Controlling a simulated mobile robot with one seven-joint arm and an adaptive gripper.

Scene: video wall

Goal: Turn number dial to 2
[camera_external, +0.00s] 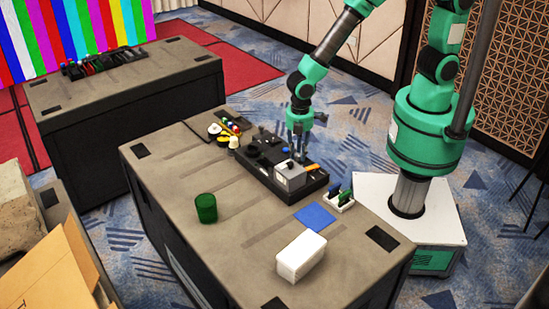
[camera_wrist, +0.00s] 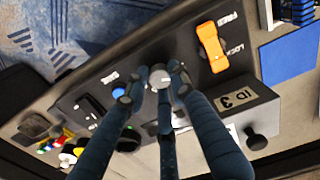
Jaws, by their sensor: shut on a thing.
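A black control panel (camera_external: 253,175) lies on the table; the wrist view shows its dark face (camera_wrist: 87,100) close up. A round light-grey knob (camera_wrist: 158,76), which seems to be the number dial, sits between the fingertips of my gripper (camera_wrist: 161,88). My three dark fingers come up from below in the wrist view and close around it. In the external view my gripper (camera_external: 299,150) points down onto the panel's far side. The knob is hidden there, and I cannot read any number it points to.
A blue button (camera_wrist: 118,92) and an orange handle (camera_wrist: 213,46) flank the knob. A plate marked "ID 3" (camera_wrist: 238,97) and a black knob (camera_wrist: 257,139) are nearby. A green cup (camera_external: 206,208), blue sheet (camera_external: 315,218) and white block (camera_external: 301,257) stand on the table.

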